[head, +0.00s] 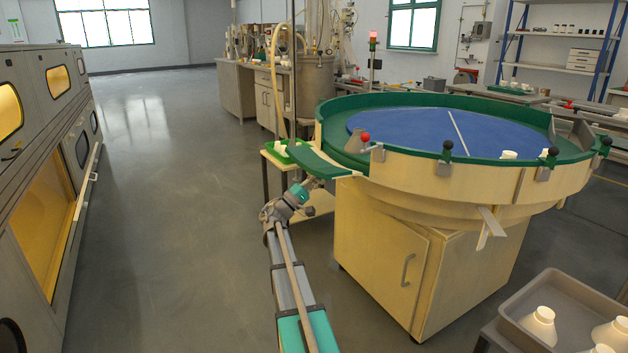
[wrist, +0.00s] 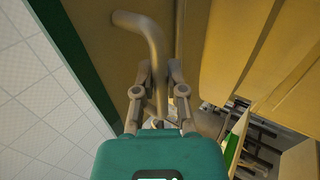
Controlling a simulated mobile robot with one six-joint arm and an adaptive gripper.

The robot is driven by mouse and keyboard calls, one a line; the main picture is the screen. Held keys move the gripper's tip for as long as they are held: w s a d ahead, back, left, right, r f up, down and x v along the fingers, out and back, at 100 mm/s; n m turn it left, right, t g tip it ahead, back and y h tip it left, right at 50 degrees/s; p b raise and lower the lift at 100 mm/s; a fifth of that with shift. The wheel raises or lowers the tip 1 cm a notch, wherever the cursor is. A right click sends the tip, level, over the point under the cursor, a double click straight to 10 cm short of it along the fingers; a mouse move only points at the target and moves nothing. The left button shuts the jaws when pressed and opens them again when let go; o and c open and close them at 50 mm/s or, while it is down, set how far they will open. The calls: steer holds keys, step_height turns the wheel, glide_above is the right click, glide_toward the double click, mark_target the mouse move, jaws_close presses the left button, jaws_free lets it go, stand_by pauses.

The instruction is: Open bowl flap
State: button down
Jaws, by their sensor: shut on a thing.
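The large round bowl (head: 470,165) has a cream wall, a green rim and a blue disc inside. A green chute (head: 318,160) sticks out from its left side. My gripper (head: 312,183) is beside the bowl's left wall, just below the chute. In the wrist view my gripper (wrist: 159,72) is shut on a bent grey handle (wrist: 150,35), which runs between the fingers. The handle stands against a tan surface. The flap's outline cannot be told apart, and my gripper and the chute partly hide that spot in the head view.
A cream cabinet (head: 380,250) with a door handle stands under the bowl. A small table (head: 318,205) with a green tray (head: 280,150) is behind my gripper. Grey machines (head: 40,140) line the left. Open floor (head: 170,220) lies between. A grey crate (head: 560,290) holds white funnel-shaped parts.

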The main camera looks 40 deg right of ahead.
steer(key=shift+f+b, duration=0.35)
steer(key=shift+f, duration=0.15)
steer(key=shift+d+f, duration=0.1)
steer(key=c, duration=0.7)
jaws_free()
